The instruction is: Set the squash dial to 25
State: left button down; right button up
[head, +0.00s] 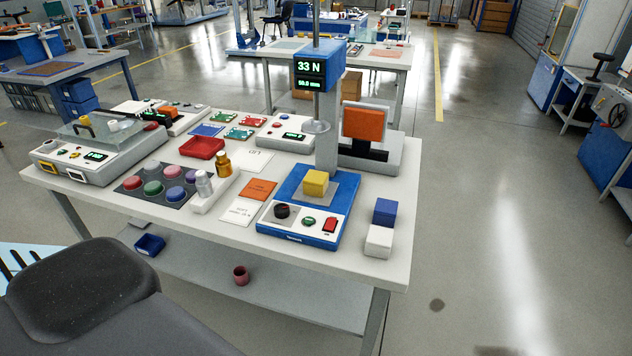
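The blue squash press (290,232) stands at the front right of the white workbench. A black dial (282,211) sits at the left of its white front panel; its setting is too small to read. A green button (309,221) and a red switch (330,225) are to its right. A yellow cube (315,183) rests on the press plate, below and apart from the round press foot (316,126). The display (311,70) above reads 33 N, with a smaller line in mm that I cannot read surely. Neither of my grippers is in view.
Orange and white cards (259,190) lie left of the press. A blue block (384,211) and a white block (379,241) stand to its right. Bottles, a red tray (202,147) and coloured pucks fill the left.

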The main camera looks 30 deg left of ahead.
aim_at(282, 211)
jog(key=u, duration=1.25)
